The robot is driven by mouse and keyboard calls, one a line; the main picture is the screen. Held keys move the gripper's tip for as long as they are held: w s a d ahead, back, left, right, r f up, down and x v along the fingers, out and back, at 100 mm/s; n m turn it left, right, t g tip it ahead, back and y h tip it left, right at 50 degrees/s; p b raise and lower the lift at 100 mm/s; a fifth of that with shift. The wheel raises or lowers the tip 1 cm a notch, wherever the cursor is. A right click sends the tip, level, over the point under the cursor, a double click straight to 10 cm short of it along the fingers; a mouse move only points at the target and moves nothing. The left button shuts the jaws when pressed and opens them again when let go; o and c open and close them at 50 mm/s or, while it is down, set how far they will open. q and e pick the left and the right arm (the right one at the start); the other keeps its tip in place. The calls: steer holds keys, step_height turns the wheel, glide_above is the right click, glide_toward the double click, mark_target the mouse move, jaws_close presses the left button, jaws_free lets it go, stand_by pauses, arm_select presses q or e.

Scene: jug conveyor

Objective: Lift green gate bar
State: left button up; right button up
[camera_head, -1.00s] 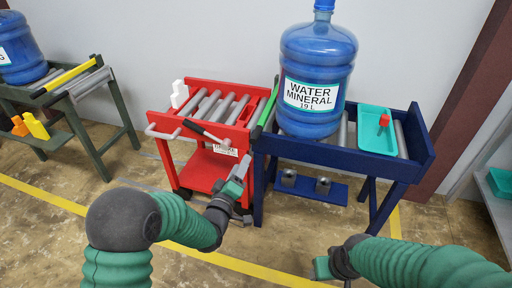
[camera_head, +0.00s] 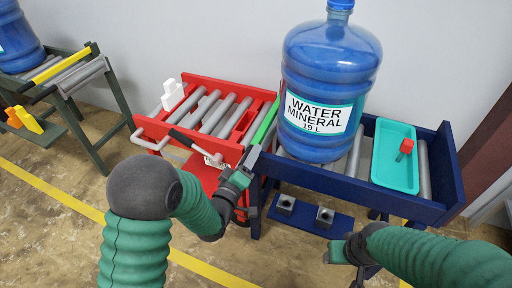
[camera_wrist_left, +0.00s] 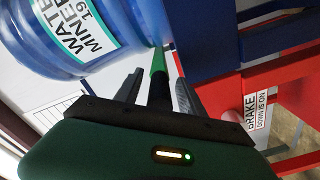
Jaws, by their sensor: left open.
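The green gate bar (camera_head: 265,122) lies between the red cart and the blue conveyor, beside the jug. In the left wrist view the green bar (camera_wrist_left: 158,62) has a dark near end. My left gripper (camera_head: 249,160) is at this near end. In the left wrist view its two fingers (camera_wrist_left: 158,82) are open, one on each side of the dark end, with gaps visible; contact cannot be told. My right gripper (camera_head: 345,250) is low in front of the blue conveyor, away from the bar; its jaws are not clear.
A blue water jug (camera_head: 328,75) stands on the blue conveyor (camera_head: 385,203), close right of the bar. The red roller cart (camera_head: 225,150) with a black-gripped lever (camera_head: 190,140) is on the left. A teal tray (camera_head: 393,165) holds a small red-topped item.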

arm_select(q)
steer(key=shift+s+a, duration=0.1)
steer(key=shift+a, duration=0.2)
steer(key=shift+c, duration=1.8)
steer(key=shift+d, duration=0.15)
jaws_close()
steer(key=shift+s+f, duration=0.1)
steer(key=shift+f, duration=0.1)
